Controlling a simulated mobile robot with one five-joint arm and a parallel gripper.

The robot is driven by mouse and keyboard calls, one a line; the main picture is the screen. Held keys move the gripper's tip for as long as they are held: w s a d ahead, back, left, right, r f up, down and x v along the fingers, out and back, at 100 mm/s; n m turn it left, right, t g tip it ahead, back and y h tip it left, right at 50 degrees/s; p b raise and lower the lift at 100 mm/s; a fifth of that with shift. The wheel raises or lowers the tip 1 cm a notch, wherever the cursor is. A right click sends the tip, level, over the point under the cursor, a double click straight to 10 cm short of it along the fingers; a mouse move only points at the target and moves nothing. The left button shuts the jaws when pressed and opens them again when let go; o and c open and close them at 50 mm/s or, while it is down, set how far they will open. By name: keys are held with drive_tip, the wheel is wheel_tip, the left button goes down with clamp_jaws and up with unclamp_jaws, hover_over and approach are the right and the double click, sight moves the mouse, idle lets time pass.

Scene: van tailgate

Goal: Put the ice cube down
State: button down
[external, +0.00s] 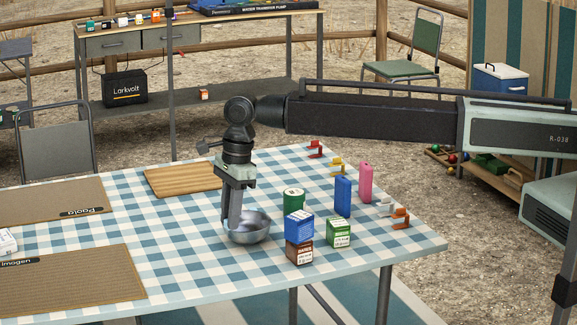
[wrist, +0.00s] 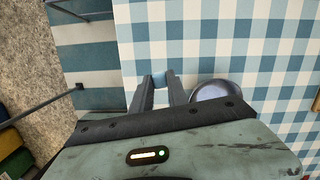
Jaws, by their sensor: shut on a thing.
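My gripper (external: 232,226) points down at the checked table, with its fingers overlapping the left side of a metal bowl (external: 257,236) in the external view. In the wrist view, my gripper (wrist: 160,80) is shut on a small pale blue ice cube (wrist: 159,77) at its fingertips. The bowl (wrist: 221,91) is just right of the fingers there, so the cube is beside the bowl, not over its middle. The cube is hidden in the external view. I cannot tell whether the cube touches the cloth.
Boxes (external: 299,225), a green tin (external: 294,200), and blue (external: 343,196) and pink (external: 366,182) containers stand right of the bowl. A wooden board (external: 182,180) lies behind it. Woven placemats (external: 75,280) lie left. Checked cloth (external: 190,250) between is clear.

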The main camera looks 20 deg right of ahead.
drive_tip(key=m+p, duration=0.2)
approach(252, 217)
drive_tip(key=s+a+r, duration=0.2)
drive_tip(key=s+a, duration=0.1)
drive_tip(key=s, duration=0.1)
wheel_tip(252, 217, down, 11)
drive_tip(key=b, duration=1.1)
drive_tip(key=shift+w+d+f, duration=0.1)
drive_tip(key=shift+w, duration=0.1)
drive_tip(key=c, duration=1.7)
unclamp_jaws()
drive_tip(key=shift+o, duration=0.7)
drive_tip(key=shift+r+p, duration=0.35)
drive_tip(key=shift+r, duration=0.15)
wheel_tip(252, 217, up, 12)
drive_tip(key=d+p, duration=0.1)
drive_tip(key=p, duration=1.1)
drive_tip(key=shift+d, duration=0.4)
